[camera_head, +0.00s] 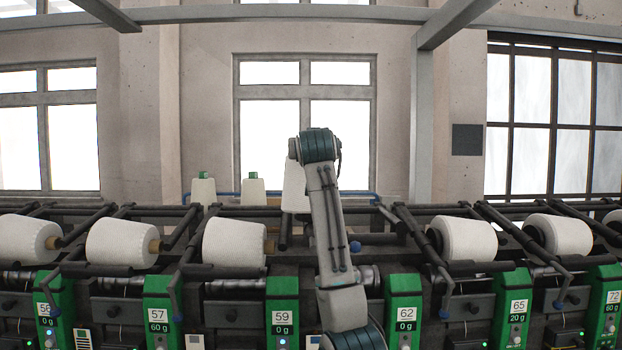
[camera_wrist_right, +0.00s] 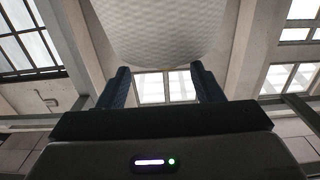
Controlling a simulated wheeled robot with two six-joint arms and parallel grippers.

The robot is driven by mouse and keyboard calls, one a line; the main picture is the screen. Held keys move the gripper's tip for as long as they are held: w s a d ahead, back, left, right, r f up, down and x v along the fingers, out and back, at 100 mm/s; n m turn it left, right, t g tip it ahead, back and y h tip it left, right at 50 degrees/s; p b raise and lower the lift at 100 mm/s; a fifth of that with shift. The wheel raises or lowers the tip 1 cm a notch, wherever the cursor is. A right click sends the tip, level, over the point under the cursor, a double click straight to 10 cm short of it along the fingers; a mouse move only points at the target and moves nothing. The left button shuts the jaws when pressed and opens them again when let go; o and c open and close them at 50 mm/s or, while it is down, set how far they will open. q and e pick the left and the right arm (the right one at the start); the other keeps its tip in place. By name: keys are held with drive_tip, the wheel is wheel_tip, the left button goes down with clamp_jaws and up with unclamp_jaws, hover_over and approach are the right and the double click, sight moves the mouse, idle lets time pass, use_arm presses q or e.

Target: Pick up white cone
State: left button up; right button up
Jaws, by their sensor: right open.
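A white cone (camera_head: 294,188) stands upright behind the machine row, partly hidden by my right arm in the head view. In the right wrist view a large white cone (camera_wrist_right: 165,30) with a dimpled surface fills the top middle. My right gripper (camera_wrist_right: 160,70) is open, its two dark fingers apart just below the cone's rounded edge. I cannot tell whether they touch it. In the head view this gripper is hidden behind its own arm. My left gripper is in neither view.
White cones (camera_head: 235,242) lie on their sides along the winder, left and right of my arm. Two more white cones (camera_head: 254,191) with green tops stand at the back. Green numbered panels (camera_head: 283,305) and dark lever arms (camera_head: 427,236) line the front.

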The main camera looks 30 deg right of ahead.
drive_tip(key=p+x, duration=0.1)
drive_tip(key=x, duration=0.1)
drive_tip(key=shift+w+d+r, duration=0.1)
drive_tip(key=shift+w+r, duration=0.05)
drive_tip(key=shift+w, duration=0.3)
drive_tip(key=shift+w+d, duration=0.2)
drive_tip(key=shift+w, duration=0.05)
drive_tip(key=shift+s, duration=0.1)
drive_tip(key=shift+s+a, duration=0.15)
drive_tip(key=shift+a, duration=0.05)
drive_tip(key=c, duration=1)
drive_tip(key=shift+r, duration=0.1)
drive_tip(key=shift+c, duration=0.8)
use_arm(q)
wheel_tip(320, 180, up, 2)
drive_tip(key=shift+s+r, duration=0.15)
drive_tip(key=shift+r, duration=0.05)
use_arm(e)
drive_tip(key=shift+d, duration=0.1)
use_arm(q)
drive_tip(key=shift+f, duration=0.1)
